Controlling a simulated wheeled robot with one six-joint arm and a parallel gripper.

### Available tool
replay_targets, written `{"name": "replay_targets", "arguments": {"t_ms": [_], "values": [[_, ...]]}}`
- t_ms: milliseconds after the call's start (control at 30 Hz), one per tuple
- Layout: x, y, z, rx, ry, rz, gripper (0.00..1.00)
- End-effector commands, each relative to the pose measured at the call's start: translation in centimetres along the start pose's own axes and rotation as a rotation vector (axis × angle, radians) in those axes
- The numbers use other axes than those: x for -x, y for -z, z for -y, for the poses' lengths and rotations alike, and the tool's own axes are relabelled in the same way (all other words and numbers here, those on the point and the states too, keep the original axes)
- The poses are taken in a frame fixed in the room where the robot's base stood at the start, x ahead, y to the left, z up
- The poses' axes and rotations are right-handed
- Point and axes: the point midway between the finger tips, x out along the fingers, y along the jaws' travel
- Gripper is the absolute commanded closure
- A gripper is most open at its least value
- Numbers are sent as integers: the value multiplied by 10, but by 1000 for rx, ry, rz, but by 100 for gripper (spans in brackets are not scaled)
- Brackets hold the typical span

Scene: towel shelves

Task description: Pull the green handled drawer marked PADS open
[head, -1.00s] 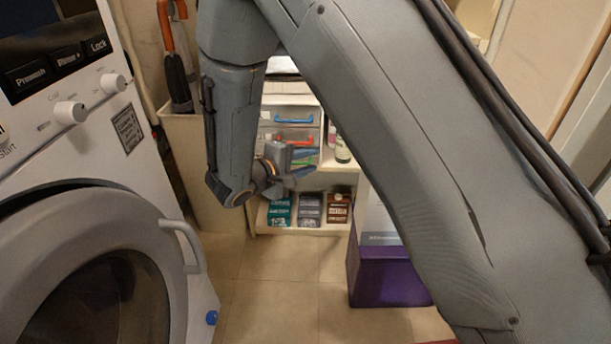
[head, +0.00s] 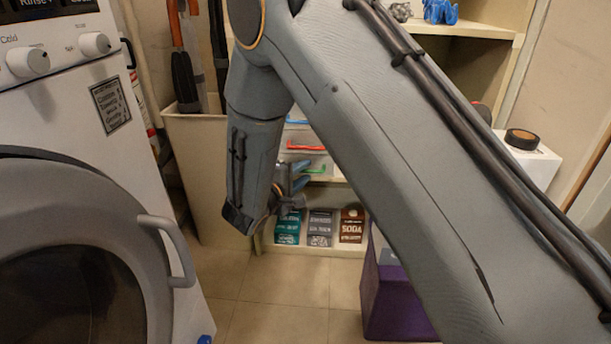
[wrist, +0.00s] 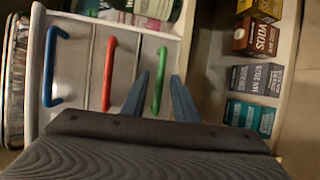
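In the wrist view the unit appears turned sideways, and the green handle (wrist: 159,80) lies between my two blue-grey fingers. No PADS label is readable. My gripper (wrist: 159,98) is open, with one finger on each side of the green handle and a gap on both sides. Its fingers also show beside the drawers in the head view (head: 297,178). The drawer looks closed.
The red handle (wrist: 109,73) and blue handle (wrist: 50,66) are on neighbouring drawers. Several boxes, including a brown SODA box (head: 351,224), stand on the shelf below. A washing machine (head: 90,230) is at left, a purple box (head: 395,300) at right. The floor between is clear.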

Motion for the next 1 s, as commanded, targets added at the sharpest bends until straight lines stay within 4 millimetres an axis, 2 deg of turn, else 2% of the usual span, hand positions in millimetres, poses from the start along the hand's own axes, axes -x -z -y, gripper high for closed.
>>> {"name": "replay_targets", "arguments": {"t_ms": [167, 433, 600, 1000], "values": [[-12, 0, 0, 0, 0, 1, 73], [-13, 0, 0, 0, 0, 0, 73], [-13, 0, 0, 0, 0, 0, 100], [-13, 0, 0, 0, 0, 0, 100]]}}
